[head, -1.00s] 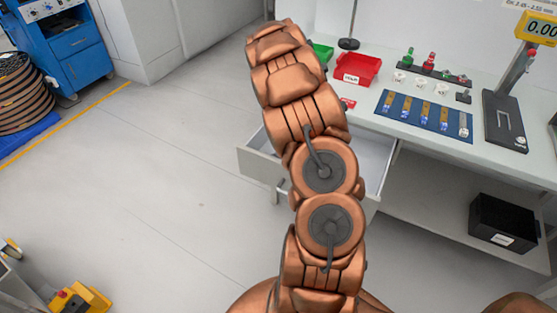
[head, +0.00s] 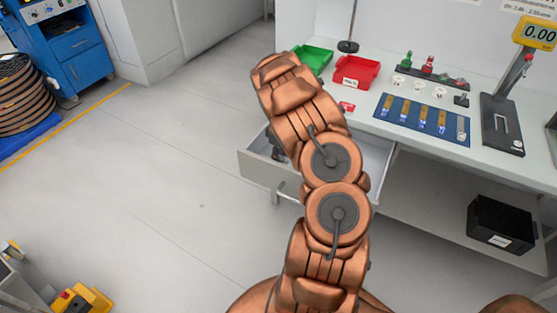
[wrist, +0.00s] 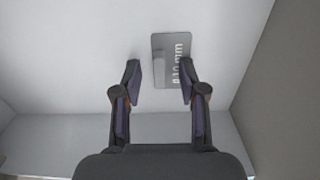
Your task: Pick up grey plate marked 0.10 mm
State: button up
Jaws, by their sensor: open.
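The grey plate (wrist: 172,47) lies flat on the pale floor of the open drawer (head: 262,172). Sideways white lettering with "mm" shows on it, the rest hard to read, and a small raised grey tab stands at its left side. In the wrist view my gripper (wrist: 160,80) is open and empty. Its fingertips are spread at the plate's near end, the left one left of the plate, the right one over or beside its right edge. In the head view my arm hides the plate and most of the gripper.
The drawer's side wall (wrist: 262,65) rises close on the right, and its near wall (wrist: 40,135) runs below the fingers. On the bench above stand a red bin (head: 357,72), a green bin (head: 318,58) and a blue mat (head: 455,135) with several strips.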

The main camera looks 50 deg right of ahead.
grip_shut()
dwell(0.4)
